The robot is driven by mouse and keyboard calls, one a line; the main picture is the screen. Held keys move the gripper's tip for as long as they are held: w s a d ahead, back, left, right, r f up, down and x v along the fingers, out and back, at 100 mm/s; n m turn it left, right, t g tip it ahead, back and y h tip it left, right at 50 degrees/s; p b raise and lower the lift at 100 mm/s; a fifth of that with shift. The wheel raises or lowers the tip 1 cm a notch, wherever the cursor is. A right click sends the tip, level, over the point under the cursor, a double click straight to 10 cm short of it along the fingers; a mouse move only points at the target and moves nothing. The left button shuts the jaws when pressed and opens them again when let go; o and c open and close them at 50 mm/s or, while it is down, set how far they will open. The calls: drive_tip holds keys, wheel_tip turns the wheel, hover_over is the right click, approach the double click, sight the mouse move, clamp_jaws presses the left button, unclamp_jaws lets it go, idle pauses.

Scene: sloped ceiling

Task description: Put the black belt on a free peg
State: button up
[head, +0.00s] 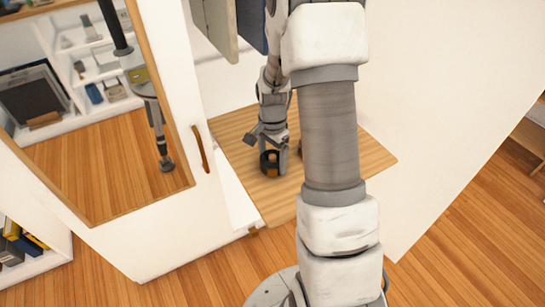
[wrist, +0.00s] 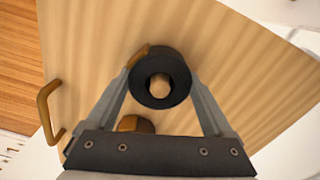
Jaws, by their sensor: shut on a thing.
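The black belt (wrist: 146,94) is a rolled ring in the wrist view, between the two fingers of my gripper (wrist: 160,76). The fingers press on its left and right sides. A pale wooden round end (wrist: 159,86) shows in the ring's hole; I cannot tell whether the belt is around it or only in front of it. A brown wooden peg-like block (wrist: 135,124) shows just below the belt, partly hidden. In the head view my gripper (head: 272,158) points down at the wooden surface, with the dark belt (head: 264,167) at its fingertips.
The light wooden surface (head: 240,133) has bare room around the gripper. A wood-framed mirror (head: 110,165) is at the left. Hanging panels (head: 218,22) are above.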

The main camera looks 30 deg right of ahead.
sight(272, 155)
idle(0.4)
drive_tip(key=o, duration=1.2)
drive_tip(key=shift+o, duration=0.2)
wheel_tip(272, 155, up, 18)
drive_tip(key=f+p, duration=0.1)
drive_tip(key=p, duration=0.4)
drive_tip(key=s+a+r+n+t, duration=0.3)
drive_tip(key=s+a+r+n, duration=0.45)
drive_tip(key=r, duration=0.35)
drive_tip(key=s+a+r+n+t, duration=0.1)
drive_tip(key=s+a+n, duration=0.25)
drive_tip(key=s, duration=0.25)
drive_tip(key=s+a+r+n+t, duration=0.2)
drive_tip(key=s+n, duration=0.2)
drive_tip(key=s, duration=0.2)
wheel_tip(272, 155, up, 13)
drive_tip(key=p, duration=1.2)
drive_tip(key=shift+w+d+f, duration=0.2)
drive_tip(key=shift+w+d, duration=0.05)
drive_tip(key=shift+w, duration=0.15)
